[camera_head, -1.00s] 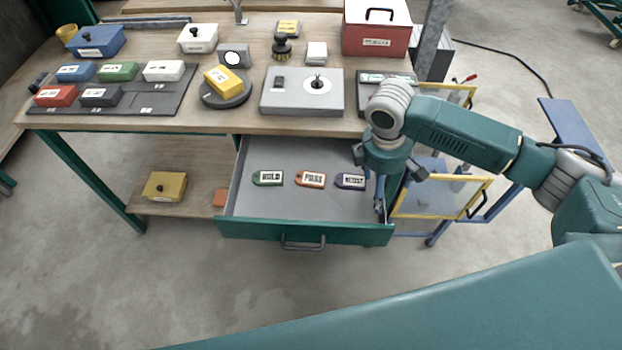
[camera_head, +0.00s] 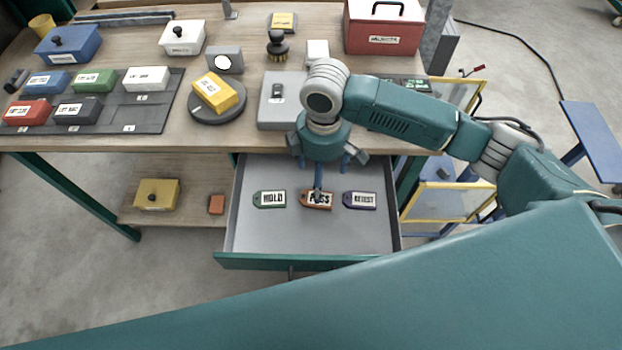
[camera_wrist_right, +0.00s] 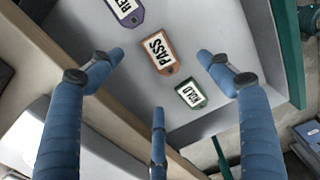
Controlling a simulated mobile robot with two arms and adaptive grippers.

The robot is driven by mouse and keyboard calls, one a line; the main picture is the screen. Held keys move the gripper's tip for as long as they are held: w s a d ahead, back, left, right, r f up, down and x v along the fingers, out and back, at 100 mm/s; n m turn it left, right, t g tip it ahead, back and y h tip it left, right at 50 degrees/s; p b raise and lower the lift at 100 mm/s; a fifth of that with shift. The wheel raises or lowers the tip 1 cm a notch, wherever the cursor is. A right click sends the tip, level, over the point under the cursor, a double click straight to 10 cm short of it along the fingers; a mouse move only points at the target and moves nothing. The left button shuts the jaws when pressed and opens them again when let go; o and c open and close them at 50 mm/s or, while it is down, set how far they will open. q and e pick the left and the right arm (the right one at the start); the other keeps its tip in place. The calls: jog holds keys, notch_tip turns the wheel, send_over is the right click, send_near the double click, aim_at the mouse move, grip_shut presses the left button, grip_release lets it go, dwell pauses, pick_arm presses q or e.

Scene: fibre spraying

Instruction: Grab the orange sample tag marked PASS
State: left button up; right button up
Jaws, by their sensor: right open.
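The orange tag marked PASS (camera_head: 317,201) lies flat in the open drawer (camera_head: 300,238), between the green HOLD tag (camera_head: 269,199) and the purple RETEST tag (camera_head: 359,200). My right gripper (camera_head: 320,185) hangs over the drawer above the PASS tag, and one finger covers part of its label. In the right wrist view the PASS tag (camera_wrist_right: 158,52) shows whole, between the spread fingers of my open right gripper (camera_wrist_right: 160,85). The fingers look apart from the tag. The HOLD tag (camera_wrist_right: 190,93) and part of the RETEST tag (camera_wrist_right: 127,10) flank it. My left gripper is not in view.
The workbench (camera_head: 215,140) above the drawer holds several lidded boxes, a dark tray (camera_head: 165,110), a round stand with a yellow box (camera_head: 218,90) and a red case (camera_head: 383,30). A yellow-framed cart (camera_head: 440,205) stands right of the drawer. The drawer's front part is clear.

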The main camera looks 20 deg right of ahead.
aim_at(305, 198)
notch_tip(305, 198, down, 5)
jog(key=shift+f+p, duration=0.1)
jog(key=shift+p, duration=0.2)
jog(key=shift+w+f, duration=0.15)
jog(key=shift+f, duration=0.15)
jog(key=f, duration=0.1)
jog(key=f+p, duration=0.1)
jog(key=f, duration=0.2)
jog(key=shift+w+d+f, duration=0.1)
jog(key=shift+w+f, duration=0.2)
jog(key=shift+f, duration=0.1)
jog(key=shift+c, duration=1.3)
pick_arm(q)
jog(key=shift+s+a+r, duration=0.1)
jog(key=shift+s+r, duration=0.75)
pick_arm(e)
jog(key=c, duration=0.8)
